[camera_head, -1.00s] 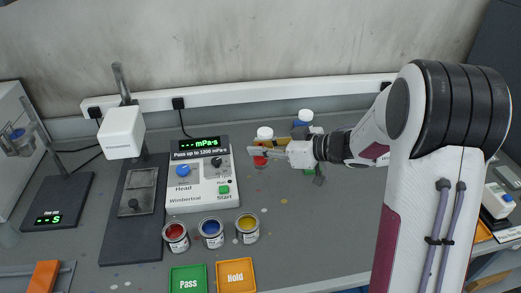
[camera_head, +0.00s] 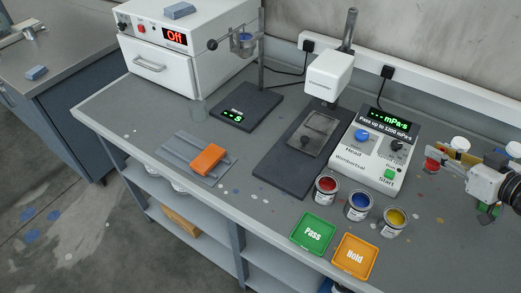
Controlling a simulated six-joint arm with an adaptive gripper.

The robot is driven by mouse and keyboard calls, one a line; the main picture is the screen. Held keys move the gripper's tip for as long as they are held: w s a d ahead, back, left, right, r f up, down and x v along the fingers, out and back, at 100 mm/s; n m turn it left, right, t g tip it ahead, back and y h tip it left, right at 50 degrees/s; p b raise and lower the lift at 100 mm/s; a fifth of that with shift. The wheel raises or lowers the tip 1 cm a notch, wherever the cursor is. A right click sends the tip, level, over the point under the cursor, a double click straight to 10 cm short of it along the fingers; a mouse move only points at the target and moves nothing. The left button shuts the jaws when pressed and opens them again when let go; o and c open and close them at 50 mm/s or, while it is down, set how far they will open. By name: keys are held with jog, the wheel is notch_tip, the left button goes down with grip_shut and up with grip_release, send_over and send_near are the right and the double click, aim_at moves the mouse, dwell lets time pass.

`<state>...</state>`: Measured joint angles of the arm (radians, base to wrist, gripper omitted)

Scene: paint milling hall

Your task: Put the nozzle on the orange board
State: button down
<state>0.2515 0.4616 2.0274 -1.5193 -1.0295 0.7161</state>
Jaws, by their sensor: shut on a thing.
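The orange board (camera_head: 355,258), marked "Hold", lies flat near the front edge of the bench in the lower middle. Nothing rests on its face. My gripper (camera_head: 441,166) is at the right side of the picture, above the bench and well to the right of and behind the orange board. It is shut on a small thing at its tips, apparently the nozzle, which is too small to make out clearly. A red thing (camera_head: 432,164) shows at the fingertips, with a white-capped jar close behind.
Open red (camera_head: 326,189), blue (camera_head: 359,206) and yellow (camera_head: 394,222) paint cans stand between the orange board and the white viscometer (camera_head: 376,160). A green "Pass" board (camera_head: 313,234) lies left of the orange one. White-capped jars (camera_head: 460,143) stand behind my gripper.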

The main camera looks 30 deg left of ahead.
jog(key=s+a+r+n+g+y, duration=0.1)
jog(key=s+a, duration=0.6)
jog(key=a, duration=1.1)
jog(key=s+a+r+n+g+y, duration=0.1)
jog(key=s+a+n+g, duration=0.3)
jog(key=a, duration=1.4)
jog(key=s+a+r+n+g, duration=0.1)
jog(key=s+a+n+g, duration=0.1)
jog(key=s+a, duration=1)
jog(key=a+g, duration=0.1)
jog(key=a, duration=0.4)
jog(key=shift+a+r+y, duration=0.35)
jog(key=shift+a+y, duration=0.05)
jog(key=shift+s, duration=0.1)
jog(key=shift+f, duration=0.1)
notch_tip(320, 180, down, 6)
jog(key=shift+f, duration=0.15)
